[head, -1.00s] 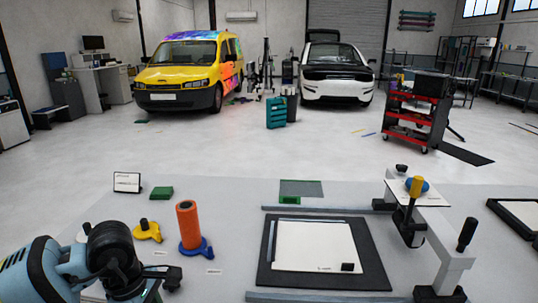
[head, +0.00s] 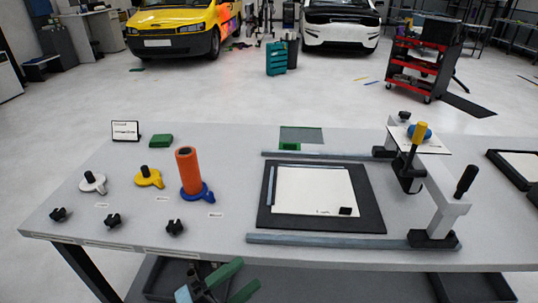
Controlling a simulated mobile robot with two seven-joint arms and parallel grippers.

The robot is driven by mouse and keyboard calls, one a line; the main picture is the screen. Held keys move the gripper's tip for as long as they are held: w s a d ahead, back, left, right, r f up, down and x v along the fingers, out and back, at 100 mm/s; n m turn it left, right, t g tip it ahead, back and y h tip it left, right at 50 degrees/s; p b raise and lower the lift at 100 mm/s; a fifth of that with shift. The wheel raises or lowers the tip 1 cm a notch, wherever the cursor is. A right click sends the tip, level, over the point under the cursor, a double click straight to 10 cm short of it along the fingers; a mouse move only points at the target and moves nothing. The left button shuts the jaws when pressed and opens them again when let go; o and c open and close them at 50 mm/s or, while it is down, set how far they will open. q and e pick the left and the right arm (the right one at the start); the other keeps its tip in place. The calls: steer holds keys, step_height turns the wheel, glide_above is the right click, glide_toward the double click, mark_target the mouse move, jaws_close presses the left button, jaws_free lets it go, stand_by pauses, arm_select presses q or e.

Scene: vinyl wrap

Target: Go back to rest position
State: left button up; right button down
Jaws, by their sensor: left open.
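My left gripper (head: 246,275) shows at the bottom of the head view, in front of the table's front edge and lower in the picture than the tabletop. Its two green fingers are spread apart with nothing between them. My right gripper is not in view. An orange roll (head: 187,168) stands upright on a blue base (head: 197,194) on the grey table (head: 130,220). A yellow base (head: 148,178) and a white base (head: 92,183) to its left carry no roll.
A black mat (head: 375,215) with a white sheet (head: 300,190) lies mid-table between two rails. A grey bridge-like device (head: 447,208) stands at right. Several black knobs (head: 113,220) lie along the front left. A shelf is below the table. The floor beyond is open, with vehicles behind.

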arm_select(q)
steer(key=s+a+f+n+y, duration=0.4)
steer(key=a+f+n+y, duration=0.25)
steer(key=f+n, duration=0.35)
steer(key=s+a+f+n+y, duration=0.45)
steer(key=f+n+y, duration=0.35)
steer(key=f+n, duration=0.2)
steer(key=s+a+f+n+g+y, duration=0.1)
steer(key=s+a+f+n+g, duration=0.2)
steer(key=s+f, duration=0.4)
steer(key=shift+s+a+f+n, duration=0.2)
steer(key=shift+s+a+n, duration=0.2)
steer(key=shift+s+n, duration=0.55)
steer(key=shift+s+m+y, duration=0.25)
